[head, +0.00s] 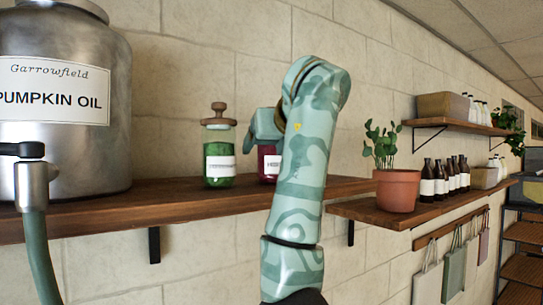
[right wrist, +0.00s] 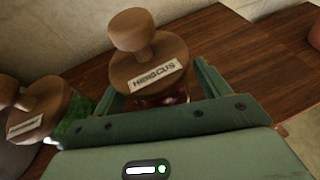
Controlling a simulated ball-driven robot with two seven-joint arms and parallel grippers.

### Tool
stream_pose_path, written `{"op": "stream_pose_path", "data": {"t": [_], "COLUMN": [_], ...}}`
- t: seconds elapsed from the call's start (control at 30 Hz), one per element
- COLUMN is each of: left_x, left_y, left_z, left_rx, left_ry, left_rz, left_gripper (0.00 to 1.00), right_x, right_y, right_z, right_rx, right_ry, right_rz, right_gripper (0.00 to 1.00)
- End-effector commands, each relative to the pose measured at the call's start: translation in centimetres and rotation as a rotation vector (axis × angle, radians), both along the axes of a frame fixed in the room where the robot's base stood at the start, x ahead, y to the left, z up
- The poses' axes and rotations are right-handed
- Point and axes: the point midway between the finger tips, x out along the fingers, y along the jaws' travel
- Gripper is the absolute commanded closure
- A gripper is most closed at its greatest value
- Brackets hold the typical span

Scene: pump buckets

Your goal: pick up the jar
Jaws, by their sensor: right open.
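A glass jar with dark red contents and a white label (head: 268,163) stands on the wooden shelf in the head view, its top hidden by my right gripper (head: 262,125). In the right wrist view its round wooden lid (right wrist: 148,67) has a knob and a tag reading "HIBISCUS". My right gripper's fingers (right wrist: 160,88) are open, one on either side of this jar below the lid. I cannot tell whether they touch it. A second jar (head: 219,158), with green contents and a wooden lid, stands just left of it. My left gripper is not in view.
A large metal pumpkin oil drum (head: 65,140) with a tap stands at the left of the shelf (head: 165,205). A potted plant (head: 397,188) and several dark bottles (head: 445,182) stand on a shelf at right. The stone wall is close behind.

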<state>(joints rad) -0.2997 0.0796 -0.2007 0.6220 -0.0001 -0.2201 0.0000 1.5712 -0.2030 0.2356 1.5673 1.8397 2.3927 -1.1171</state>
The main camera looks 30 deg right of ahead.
Motion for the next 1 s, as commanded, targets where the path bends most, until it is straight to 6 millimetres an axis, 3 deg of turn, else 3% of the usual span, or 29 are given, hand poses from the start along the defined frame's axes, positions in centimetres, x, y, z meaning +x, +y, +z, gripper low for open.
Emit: {"op": "stream_pose_path", "data": {"t": [0.1,0.13,0.33,0.73,0.87,1.0], "left_x": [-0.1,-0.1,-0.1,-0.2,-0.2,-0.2], "left_y": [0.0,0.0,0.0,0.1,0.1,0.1], "left_z": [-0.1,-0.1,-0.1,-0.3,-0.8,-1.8], "left_rx": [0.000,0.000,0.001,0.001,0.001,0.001], "left_ry": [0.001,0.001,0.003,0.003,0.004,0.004], "left_rz": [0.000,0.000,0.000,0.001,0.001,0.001], "left_gripper": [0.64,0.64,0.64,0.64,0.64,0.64], "right_x": [0.0,0.0,0.0,-0.1,-0.2,-3.0], "right_y": [0.0,0.0,0.0,0.0,0.0,-0.3], "right_z": [0.0,0.0,0.0,0.8,3.1,6.5], "right_rx": [0.000,0.000,0.000,-0.001,-0.002,0.000], "right_ry": [0.000,0.000,0.000,-0.001,-0.005,-0.008], "right_rz": [0.000,0.000,0.000,-0.001,0.002,-0.001], "right_gripper": [0.25,0.30,0.84,0.84,0.84,0.84]}}
